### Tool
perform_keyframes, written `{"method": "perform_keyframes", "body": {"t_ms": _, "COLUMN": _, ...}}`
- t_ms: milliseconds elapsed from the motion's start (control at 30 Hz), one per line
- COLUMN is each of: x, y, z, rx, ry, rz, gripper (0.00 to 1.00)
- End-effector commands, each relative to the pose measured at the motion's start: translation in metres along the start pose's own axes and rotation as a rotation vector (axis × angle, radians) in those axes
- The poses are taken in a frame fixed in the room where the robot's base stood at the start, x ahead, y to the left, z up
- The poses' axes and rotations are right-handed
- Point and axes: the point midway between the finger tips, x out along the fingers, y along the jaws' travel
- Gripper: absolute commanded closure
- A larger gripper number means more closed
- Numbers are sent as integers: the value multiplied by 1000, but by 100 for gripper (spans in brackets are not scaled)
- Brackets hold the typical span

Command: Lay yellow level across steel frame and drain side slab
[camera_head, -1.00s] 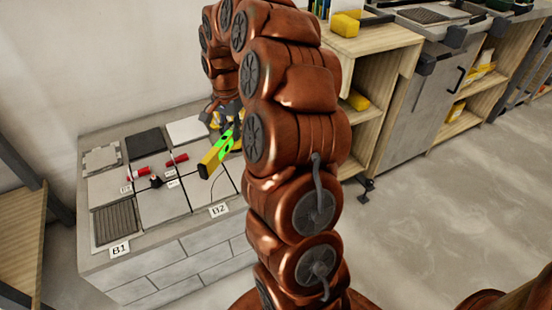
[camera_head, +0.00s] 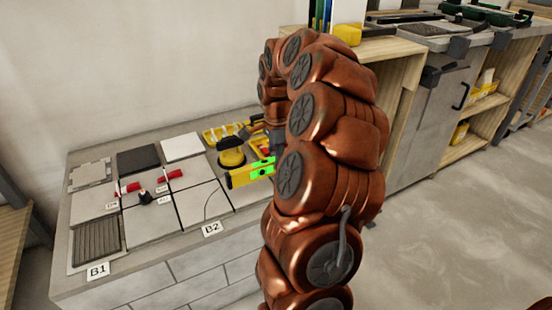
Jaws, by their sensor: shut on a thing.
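The yellow level (camera_head: 238,180) with bright green parts is held in my gripper (camera_head: 274,146), near the back right of the tiled bench. My arm hides the level's right end and most of the gripper, including the fingertips. The level appears to be above the bench surface, but its exact height is unclear. A dark ribbed drain grate (camera_head: 97,240) in a thin pale surround, perhaps the steel frame, lies at the bench's front left by the B1 label. A grey slab (camera_head: 150,226) lies directly right of it. The level is apart from both.
Red-handled pieces (camera_head: 128,188) and a small black knob-like piece (camera_head: 145,197) stand on the slabs. Wooden shelving (camera_head: 400,52) stands to the right.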

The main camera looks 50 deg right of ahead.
Motion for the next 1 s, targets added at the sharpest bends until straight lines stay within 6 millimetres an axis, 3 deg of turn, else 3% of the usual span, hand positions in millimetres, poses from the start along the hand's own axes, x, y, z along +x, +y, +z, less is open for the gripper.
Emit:
{"method": "perform_keyframes", "body": {"t_ms": 700, "x": 58, "y": 0, "z": 0, "rx": -2, "ry": 0, "rz": 1, "gripper": 100}}
{"method": "perform_keyframes", "body": {"t_ms": 1000, "x": 74, "y": -1, "z": 0, "rx": -2, "ry": 1, "rz": -2, "gripper": 100}}
